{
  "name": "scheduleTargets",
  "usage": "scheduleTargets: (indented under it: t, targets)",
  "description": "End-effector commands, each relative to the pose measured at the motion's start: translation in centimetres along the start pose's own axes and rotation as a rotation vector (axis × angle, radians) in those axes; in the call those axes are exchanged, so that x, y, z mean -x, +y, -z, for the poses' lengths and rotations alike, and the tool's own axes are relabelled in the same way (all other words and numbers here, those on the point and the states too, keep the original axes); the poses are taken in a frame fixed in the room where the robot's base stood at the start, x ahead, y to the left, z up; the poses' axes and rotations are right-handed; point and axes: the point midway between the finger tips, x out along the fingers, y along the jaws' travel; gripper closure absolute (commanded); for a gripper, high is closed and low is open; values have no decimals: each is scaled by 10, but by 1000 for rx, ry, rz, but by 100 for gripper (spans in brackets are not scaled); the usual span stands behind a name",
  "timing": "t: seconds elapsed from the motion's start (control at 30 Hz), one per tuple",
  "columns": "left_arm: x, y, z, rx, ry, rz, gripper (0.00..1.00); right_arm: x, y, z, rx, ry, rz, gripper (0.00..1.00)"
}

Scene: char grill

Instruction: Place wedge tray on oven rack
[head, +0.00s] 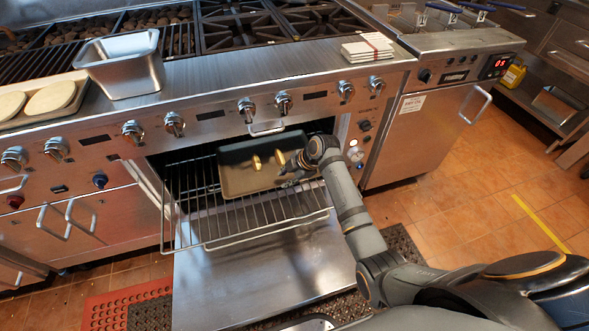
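The wedge tray (236,178), a dark rectangular pan with a few yellow wedges (257,162) in it, is at the mouth of the open oven. It is over the back part of the pulled-out oven rack (210,222); I cannot tell whether it rests fully on the wires. My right gripper (291,174) is at the tray's right side, by its near right corner. Its fingers are small and dark here, so I cannot tell whether they are closed on the rim. My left gripper is not in view.
The lowered oven door (250,270) lies below the rack. Control knobs (247,108) line the front above. A steel pan (122,65), a tray of flatbreads (40,103) and folded cloths (367,48) sit on the ledge. A fryer (425,120) stands right. The floor at right is clear.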

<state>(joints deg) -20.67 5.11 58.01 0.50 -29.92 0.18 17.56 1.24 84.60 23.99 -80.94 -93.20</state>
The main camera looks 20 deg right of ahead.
Motion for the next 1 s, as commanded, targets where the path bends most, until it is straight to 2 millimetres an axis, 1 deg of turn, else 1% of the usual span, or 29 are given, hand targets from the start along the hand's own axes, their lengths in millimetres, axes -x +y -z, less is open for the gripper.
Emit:
scheduleTargets:
  t: [0.03,0.2,0.3,0.4,0.57,1.0]
  targets:
    - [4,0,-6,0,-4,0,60,17,2,0,2,-3,-3,72]
    - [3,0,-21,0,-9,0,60,59,1,0,2,-3,-1,72]
    - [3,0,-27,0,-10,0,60,77,1,0,2,-2,-1,72]
    - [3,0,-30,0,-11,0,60,88,0,0,0,-1,0,72]
    - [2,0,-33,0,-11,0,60,94,0,0,1,1,1,72]
    - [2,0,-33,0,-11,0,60,94,0,0,0,1,1,72]
